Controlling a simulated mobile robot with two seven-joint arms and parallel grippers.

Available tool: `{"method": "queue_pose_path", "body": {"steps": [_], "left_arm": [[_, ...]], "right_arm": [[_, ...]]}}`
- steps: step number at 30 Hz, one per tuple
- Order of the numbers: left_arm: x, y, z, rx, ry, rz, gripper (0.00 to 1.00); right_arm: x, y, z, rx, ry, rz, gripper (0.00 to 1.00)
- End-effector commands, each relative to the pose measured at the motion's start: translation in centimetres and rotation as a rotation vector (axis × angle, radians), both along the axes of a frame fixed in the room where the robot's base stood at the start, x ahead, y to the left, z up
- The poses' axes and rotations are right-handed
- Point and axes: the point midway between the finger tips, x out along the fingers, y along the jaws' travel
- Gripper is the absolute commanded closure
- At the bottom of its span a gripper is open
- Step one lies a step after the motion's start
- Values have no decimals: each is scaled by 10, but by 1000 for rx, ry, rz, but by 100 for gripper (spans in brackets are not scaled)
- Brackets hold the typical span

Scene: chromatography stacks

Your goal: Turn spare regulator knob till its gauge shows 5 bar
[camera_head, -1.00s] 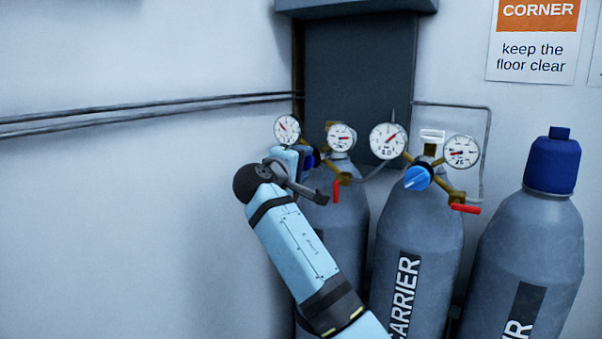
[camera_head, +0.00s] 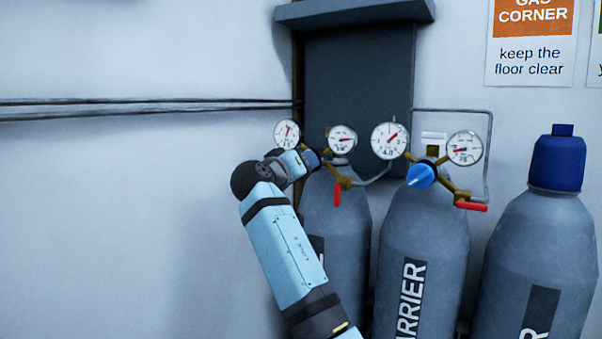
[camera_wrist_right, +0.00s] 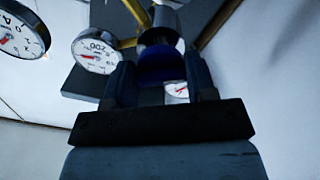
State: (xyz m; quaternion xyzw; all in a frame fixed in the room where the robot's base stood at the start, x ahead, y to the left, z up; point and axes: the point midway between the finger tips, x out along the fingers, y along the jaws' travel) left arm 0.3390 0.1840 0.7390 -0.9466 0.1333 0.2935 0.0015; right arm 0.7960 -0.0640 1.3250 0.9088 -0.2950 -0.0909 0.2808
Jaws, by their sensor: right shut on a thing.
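The left regulator, on the grey cylinder (camera_head: 350,205) nearest the arm, has a left gauge (camera_head: 288,134) and a right gauge (camera_head: 341,139). The left gauge's needle points up, slightly right; its figures are too small to read. My right gripper (camera_head: 305,160) is at this regulator's dark blue knob (camera_head: 313,157). In the right wrist view, the gripper's fingers (camera_wrist_right: 160,85) are shut on the knob (camera_wrist_right: 160,64), one on each side. A gauge marked 200 (camera_wrist_right: 97,51) shows beside them, and a small gauge (camera_wrist_right: 177,90) is partly hidden between them. My left gripper is out of view.
The middle CARRIER cylinder (camera_head: 425,235) has a regulator with a bright blue knob (camera_head: 421,174), a left gauge (camera_head: 390,140) and a right gauge (camera_head: 465,148). Red levers (camera_head: 338,194) stick out below the regulators. A blue-capped cylinder (camera_head: 540,240) stands at right. Pipes run along the wall.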

Motion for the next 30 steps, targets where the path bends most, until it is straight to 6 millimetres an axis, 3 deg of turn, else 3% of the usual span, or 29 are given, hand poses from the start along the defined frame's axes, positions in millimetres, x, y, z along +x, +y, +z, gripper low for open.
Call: {"method": "queue_pose_path", "body": {"steps": [21, 22, 24, 25, 30], "left_arm": [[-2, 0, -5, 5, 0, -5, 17], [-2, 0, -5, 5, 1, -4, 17], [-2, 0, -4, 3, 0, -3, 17], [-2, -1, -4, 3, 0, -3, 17], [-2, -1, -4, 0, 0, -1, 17]], "right_arm": [[0, 1, -3, 63, -39, -2, 73], [0, 1, -3, 63, -39, -2, 44], [0, 1, -3, 63, -39, -1, 28], [0, 1, -3, 63, -39, -1, 23], [0, 0, -2, 62, -42, -1, 23]]}}
